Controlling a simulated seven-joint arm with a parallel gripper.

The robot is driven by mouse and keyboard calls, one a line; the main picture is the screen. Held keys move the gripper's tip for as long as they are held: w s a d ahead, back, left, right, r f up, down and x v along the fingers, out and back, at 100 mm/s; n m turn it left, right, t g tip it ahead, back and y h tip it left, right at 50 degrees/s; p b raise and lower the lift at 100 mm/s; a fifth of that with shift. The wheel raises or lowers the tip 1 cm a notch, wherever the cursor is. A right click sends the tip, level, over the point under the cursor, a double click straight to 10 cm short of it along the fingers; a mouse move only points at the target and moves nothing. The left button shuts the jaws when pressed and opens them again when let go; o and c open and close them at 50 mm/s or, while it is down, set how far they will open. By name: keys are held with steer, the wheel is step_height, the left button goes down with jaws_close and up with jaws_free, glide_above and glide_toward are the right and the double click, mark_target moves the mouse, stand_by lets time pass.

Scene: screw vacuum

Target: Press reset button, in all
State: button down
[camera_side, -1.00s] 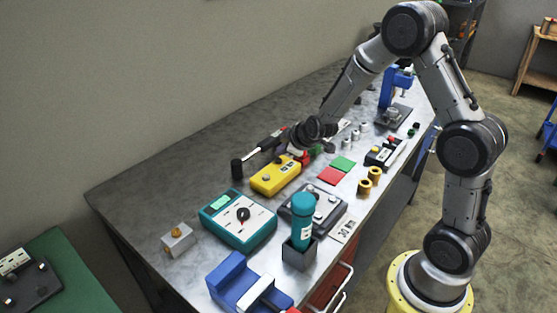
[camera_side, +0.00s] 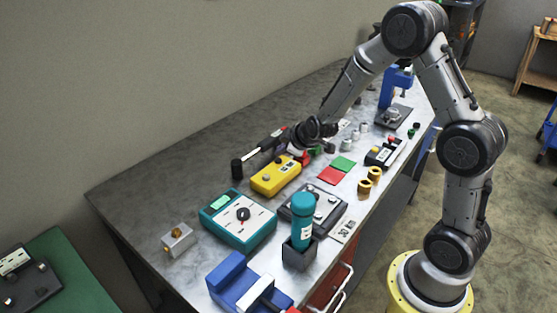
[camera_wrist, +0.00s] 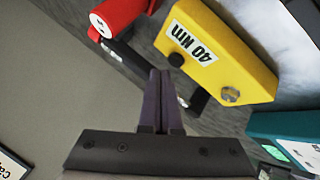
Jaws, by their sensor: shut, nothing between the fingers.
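A yellow box (camera_side: 276,176) lies on the bench, and it also shows in the wrist view (camera_wrist: 225,50) with a "40 Nm" label. A black button (camera_wrist: 176,60) and a round silver knob (camera_wrist: 230,95) are on it. No reset marking can be read on any button. My gripper (camera_wrist: 160,74) is shut and empty, its dark fingers beside the yellow box in the wrist view, apparently above the bench. In the side view it is at the far end of the box, with the fingertips hard to make out.
A teal meter (camera_side: 238,219) with a dial, a grey box (camera_side: 315,208) with knobs and a teal bottle (camera_side: 302,215) in a holder stand nearby. A long tool (camera_side: 262,146) lies behind the yellow box. A red cylinder (camera_wrist: 118,14) is close by. The bench's left end is clear.

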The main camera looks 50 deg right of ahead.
steer(key=shift+f, duration=0.15)
steer(key=shift+f, duration=0.25)
steer(key=shift+f, duration=0.45)
stand_by(0.6)
steer(key=shift+r, duration=0.85)
steer(key=shift+r, duration=2.5)
